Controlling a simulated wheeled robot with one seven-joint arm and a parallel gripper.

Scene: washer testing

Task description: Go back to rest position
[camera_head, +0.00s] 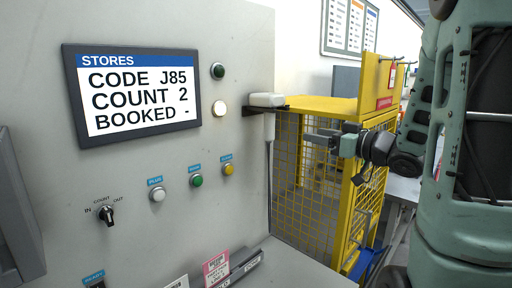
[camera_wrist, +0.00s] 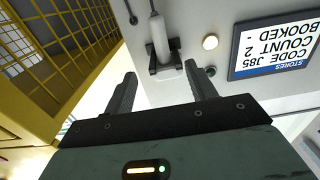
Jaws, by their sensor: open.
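My gripper (camera_head: 314,138) is in front of the yellow mesh cage, right of the grey panel (camera_head: 180,150). Its fingers point left in the head view. In the wrist view, the gripper (camera_wrist: 160,80) has its two fingers spread with nothing between them. It touches no control that I can see. The panel's screen (camera_head: 132,94) reads STORES, CODE J85, COUNT 2, BOOKED -. The screen (camera_wrist: 276,45) also shows upside down in the wrist view.
A lit lamp (camera_head: 219,108) sits below a dark one (camera_head: 217,71). White (camera_head: 158,195), green (camera_head: 196,181) and yellow (camera_head: 228,170) buttons and a selector knob (camera_head: 106,214) are lower. A white device (camera_head: 266,100) juts from the panel edge. The yellow cage (camera_head: 345,190) stands close behind my gripper.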

